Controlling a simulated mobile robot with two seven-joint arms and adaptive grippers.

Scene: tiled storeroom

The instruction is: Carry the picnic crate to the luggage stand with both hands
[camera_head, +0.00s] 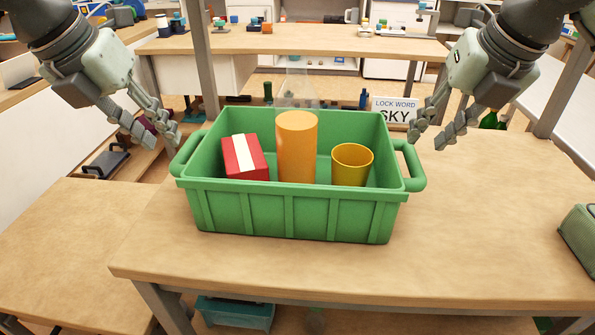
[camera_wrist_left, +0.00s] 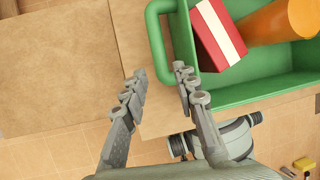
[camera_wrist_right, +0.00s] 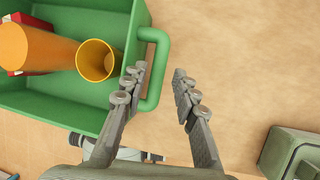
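The green picnic crate (camera_head: 290,216) stands upright on a wooden table, with a loop handle at each end. It holds a red box with a white stripe (camera_head: 245,157), an orange cylinder (camera_head: 297,147) and a yellow cup (camera_head: 351,165). My left gripper (camera_head: 163,140) is open and empty, above and beside the left handle (camera_wrist_left: 158,42). My right gripper (camera_head: 427,141) is open and empty near the right handle (camera_head: 413,167). In the right wrist view that handle (camera_wrist_right: 155,70) lies between the fingers' lines, apparently below them. The luggage stand cannot be identified.
A green case (camera_head: 578,240) sits at the table's right edge. A "LOCK WORD SKY" sign (camera_head: 395,109) and a green bottle (camera_head: 490,120) stand behind the crate. Bare tabletop (camera_head: 480,220) lies to the right. A lower wooden surface (camera_head: 70,240) is at left.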

